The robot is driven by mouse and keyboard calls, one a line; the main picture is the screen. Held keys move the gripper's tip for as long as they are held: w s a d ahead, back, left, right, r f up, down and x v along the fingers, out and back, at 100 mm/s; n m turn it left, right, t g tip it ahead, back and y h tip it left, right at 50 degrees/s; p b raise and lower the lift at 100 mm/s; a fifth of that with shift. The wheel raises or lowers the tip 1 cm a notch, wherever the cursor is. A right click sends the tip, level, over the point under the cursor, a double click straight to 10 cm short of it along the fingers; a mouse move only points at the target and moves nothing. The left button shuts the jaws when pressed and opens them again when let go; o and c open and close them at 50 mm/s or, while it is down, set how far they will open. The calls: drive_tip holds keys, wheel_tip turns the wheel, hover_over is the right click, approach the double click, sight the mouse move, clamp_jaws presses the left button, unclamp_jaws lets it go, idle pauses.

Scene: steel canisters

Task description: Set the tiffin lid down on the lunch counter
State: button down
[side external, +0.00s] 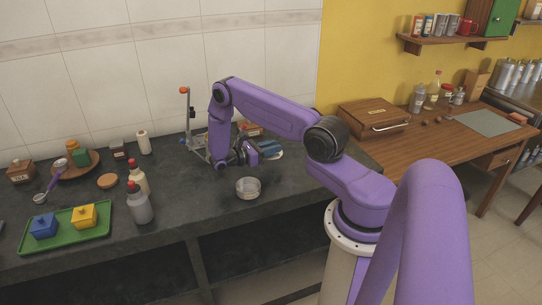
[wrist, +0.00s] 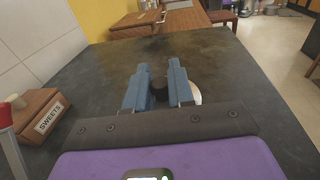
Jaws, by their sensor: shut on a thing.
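In the wrist view, my gripper (wrist: 160,73) has its two blue fingers on either side of a dark knob (wrist: 159,91). The pale, shiny rim of the tiffin lid (wrist: 197,94) shows beside the right finger; the fingers hide most of the lid. In the side view, my gripper (side external: 270,150) is low over the back of the dark lunch counter (side external: 205,226). I cannot tell whether the lid touches the counter. An open, round steel container (side external: 248,188) stands on the counter, in front of my gripper and a little left of it.
A wooden box labelled SWEETS (wrist: 45,115) stands left in the wrist view. Left on the counter are bottles (side external: 140,205), a green tray (side external: 66,229) with blue and yellow pots, and a wooden board (side external: 75,166). The counter ahead of the fingers is clear.

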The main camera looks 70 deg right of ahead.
drive_tip(key=shift+w+d+f, duration=0.1)
drive_tip(key=shift+d+f, duration=0.05)
drive_tip(key=shift+f, duration=1.6)
drive_tip(key=shift+f, duration=0.3)
